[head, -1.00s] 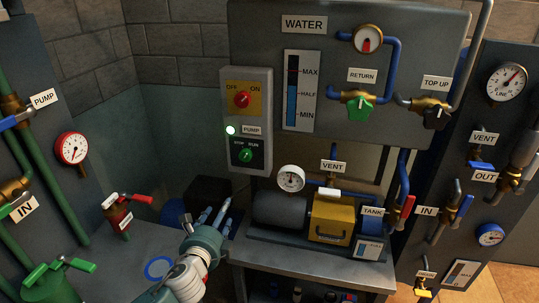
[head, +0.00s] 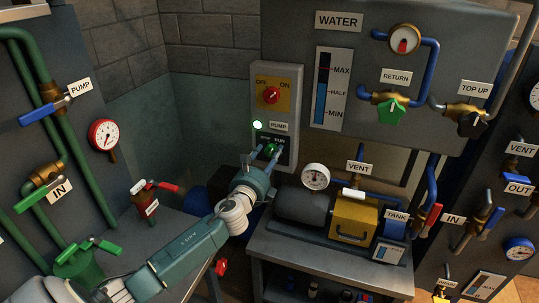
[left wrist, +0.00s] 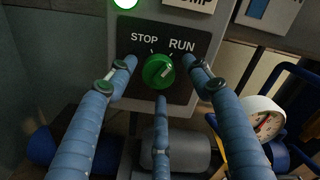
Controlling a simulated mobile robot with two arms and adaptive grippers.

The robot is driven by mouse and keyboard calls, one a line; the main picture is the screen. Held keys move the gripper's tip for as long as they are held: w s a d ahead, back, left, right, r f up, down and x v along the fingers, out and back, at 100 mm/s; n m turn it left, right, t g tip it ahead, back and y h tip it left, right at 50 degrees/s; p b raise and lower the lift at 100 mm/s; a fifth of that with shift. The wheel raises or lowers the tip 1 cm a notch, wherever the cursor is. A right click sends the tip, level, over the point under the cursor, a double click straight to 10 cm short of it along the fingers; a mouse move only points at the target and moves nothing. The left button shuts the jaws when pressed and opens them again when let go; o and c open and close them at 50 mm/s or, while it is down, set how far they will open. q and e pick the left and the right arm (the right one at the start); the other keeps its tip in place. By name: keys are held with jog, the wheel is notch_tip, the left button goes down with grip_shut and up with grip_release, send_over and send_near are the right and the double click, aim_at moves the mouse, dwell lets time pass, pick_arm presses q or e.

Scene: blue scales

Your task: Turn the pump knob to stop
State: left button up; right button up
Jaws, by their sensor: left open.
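The green pump knob (head: 271,149) is on the black STOP/RUN plate at the bottom of the grey pump control box (head: 287,72). In the left wrist view the knob (left wrist: 158,71) is near the top middle, with its mark pointing up and right toward RUN. My left gripper (head: 264,158) is open in front of the plate, its fingers pointing at the knob. In the left wrist view two fingers lie either side of the knob and one below it. I cannot tell whether any finger touches it. My right gripper is not in view.
A green lamp (head: 257,125) glows above the plate, and a red OFF/ON knob (head: 270,95) is higher on the box. A gauge (head: 316,177) and a yellow-fronted pump (head: 354,219) stand to the lower right. A red-handled valve (head: 146,194) is left of my arm.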

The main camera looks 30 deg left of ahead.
pick_arm(q)
jog(key=shift+w, duration=0.2)
jog(key=shift+c, duration=0.2)
jog(key=c, duration=1.1)
jog(key=shift+o, duration=0.2)
jog(key=shift+f+n, duration=0.15)
jog(key=shift+n, duration=0.45)
jog(key=shift+d+n, duration=0.1)
jog(key=shift+n, duration=0.2)
jog(key=n, duration=0.3)
jog(key=shift+n+b, duration=0.3)
jog(key=shift+b, duration=0.05)
jog(key=n, duration=0.6)
jog(key=shift+r, duration=0.25)
jog(key=shift+n, duration=0.4)
